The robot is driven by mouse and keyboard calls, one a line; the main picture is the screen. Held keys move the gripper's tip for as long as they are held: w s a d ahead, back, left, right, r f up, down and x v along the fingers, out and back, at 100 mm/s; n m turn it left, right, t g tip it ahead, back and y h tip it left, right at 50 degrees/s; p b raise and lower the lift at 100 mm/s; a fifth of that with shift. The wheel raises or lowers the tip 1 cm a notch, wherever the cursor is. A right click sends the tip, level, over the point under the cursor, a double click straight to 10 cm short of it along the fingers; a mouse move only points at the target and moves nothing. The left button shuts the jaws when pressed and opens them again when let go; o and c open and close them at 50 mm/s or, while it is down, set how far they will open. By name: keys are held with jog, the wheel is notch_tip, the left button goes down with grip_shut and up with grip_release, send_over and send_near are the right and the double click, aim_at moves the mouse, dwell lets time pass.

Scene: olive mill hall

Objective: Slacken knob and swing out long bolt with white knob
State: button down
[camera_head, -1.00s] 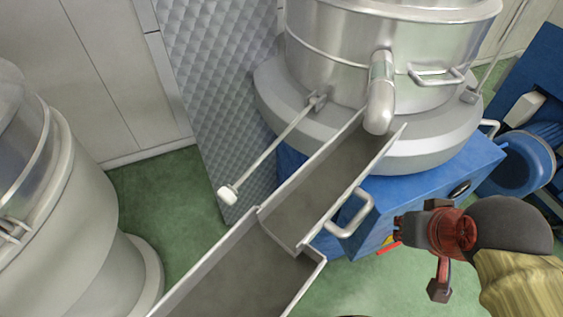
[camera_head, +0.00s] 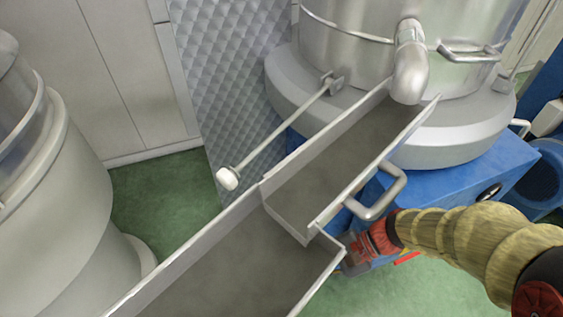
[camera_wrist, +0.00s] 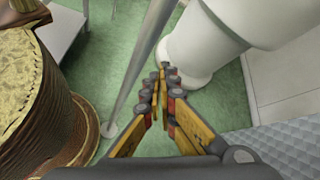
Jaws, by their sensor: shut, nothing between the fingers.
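The long bolt (camera_head: 280,133) is a thin metal rod in the head view. It runs from a bracket (camera_head: 332,84) on the steel vessel's rim down and left to its white knob (camera_head: 228,179). The knob hangs in open space left of the chute, clear of the vessel wall. My gripper is low and right of the chute in the head view, its fingers hidden behind the chute, well apart from the knob. In the wrist view my gripper (camera_wrist: 166,78) has its fingertips together with nothing between them. The knob is not identifiable there.
The grey chute (camera_head: 325,165) with a side handle (camera_head: 378,195) lies between my arm and the bolt. A pale machine (camera_head: 55,200) stands left. The wrist view shows a thin post (camera_wrist: 145,70), a bronze ribbed drum (camera_wrist: 45,100) and a white cylinder (camera_wrist: 205,35) near my fingers.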

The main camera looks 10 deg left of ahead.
aim_at(287, 124)
jog(key=w+a+m+t+y+b, duration=0.2)
jog(key=w+a+m+t+y, duration=0.35)
jog(key=w+m+y, duration=0.35)
jog(key=w+d+r+m+t+y, duration=0.3)
jog(key=w+d+r+m+t, duration=0.15)
jog(key=w+r+t, duration=0.55)
jog(key=d+r+b+x, duration=0.1)
jog(key=b+x, duration=0.2)
jog(key=x, duration=0.8)
jog(key=shift+s+a+r+g, duration=0.2)
jog(key=shift+a+r+g, duration=0.1)
jog(key=shift+r+g, duration=0.2)
jog(key=shift+n, duration=0.25)
jog(key=shift+r, duration=0.1)
